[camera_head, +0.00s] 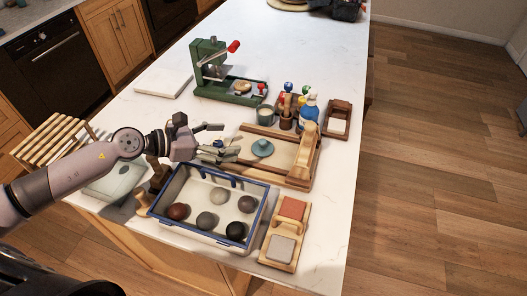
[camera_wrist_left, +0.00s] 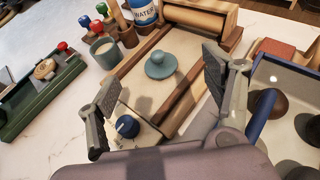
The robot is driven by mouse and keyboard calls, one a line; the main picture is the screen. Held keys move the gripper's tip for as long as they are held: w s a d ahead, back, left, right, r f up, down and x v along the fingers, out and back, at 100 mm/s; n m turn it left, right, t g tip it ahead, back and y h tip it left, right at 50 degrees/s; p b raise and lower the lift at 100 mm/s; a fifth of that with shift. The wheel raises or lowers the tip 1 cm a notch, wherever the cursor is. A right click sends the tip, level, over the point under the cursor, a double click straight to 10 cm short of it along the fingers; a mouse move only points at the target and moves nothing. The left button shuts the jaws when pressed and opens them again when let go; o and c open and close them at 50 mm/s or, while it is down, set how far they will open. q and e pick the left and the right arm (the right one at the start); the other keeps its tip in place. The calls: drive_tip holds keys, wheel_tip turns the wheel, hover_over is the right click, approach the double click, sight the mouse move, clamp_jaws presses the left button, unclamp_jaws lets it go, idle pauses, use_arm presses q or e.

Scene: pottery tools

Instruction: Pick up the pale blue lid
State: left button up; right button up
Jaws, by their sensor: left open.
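The pale blue lid (camera_head: 262,148), a round disc with a knob, lies on the light bed of a wooden frame with a roller (camera_head: 308,152). It also shows in the left wrist view (camera_wrist_left: 161,64), beyond and between my fingers. My left gripper (camera_head: 222,142) is open and empty. It is to the left of the lid in the head view and apart from it. In the left wrist view its two fingers (camera_wrist_left: 158,95) are spread wide. A dark blue knob (camera_wrist_left: 126,127) shows close to the left finger. My right gripper is not in view.
A blue-rimmed tray (camera_head: 158,206) with several clay balls stands in front. A green press (camera_head: 212,72) stands behind. A cup (camera_head: 265,114), tools and a water bottle (camera_head: 309,108) are beyond the frame. The far counter is mostly clear.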

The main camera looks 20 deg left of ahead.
sight(263, 141)
use_arm(q)
drive_tip(key=f+b, duration=0.1)
drive_tip(key=f, duration=0.2)
drive_tip(key=shift+w+b, duration=0.2)
drive_tip(key=shift+b, duration=0.2)
drive_tip(key=shift+w+f, duration=0.1)
drive_tip(key=shift+w, duration=0.05)
drive_tip(key=shift+w+d, duration=0.25)
drive_tip(key=p+x, duration=0.3)
drive_tip(key=x, duration=0.2)
drive_tip(key=shift+d, duration=0.1)
drive_tip(key=shift+w+d+f, duration=0.1)
drive_tip(key=shift+w+d, duration=0.15)
drive_tip(key=shift+w+d+f+p, duration=0.15)
drive_tip(key=shift+w+d+p, duration=0.15)
drive_tip(key=shift+w+p, duration=0.1)
drive_tip(key=p+x, duration=0.1)
drive_tip(key=x, duration=0.2)
drive_tip(key=shift+w+f, duration=0.1)
drive_tip(key=shift+w, duration=0.2)
drive_tip(key=shift+w+d+f, duration=0.25)
drive_tip(key=shift+d+f, duration=0.05)
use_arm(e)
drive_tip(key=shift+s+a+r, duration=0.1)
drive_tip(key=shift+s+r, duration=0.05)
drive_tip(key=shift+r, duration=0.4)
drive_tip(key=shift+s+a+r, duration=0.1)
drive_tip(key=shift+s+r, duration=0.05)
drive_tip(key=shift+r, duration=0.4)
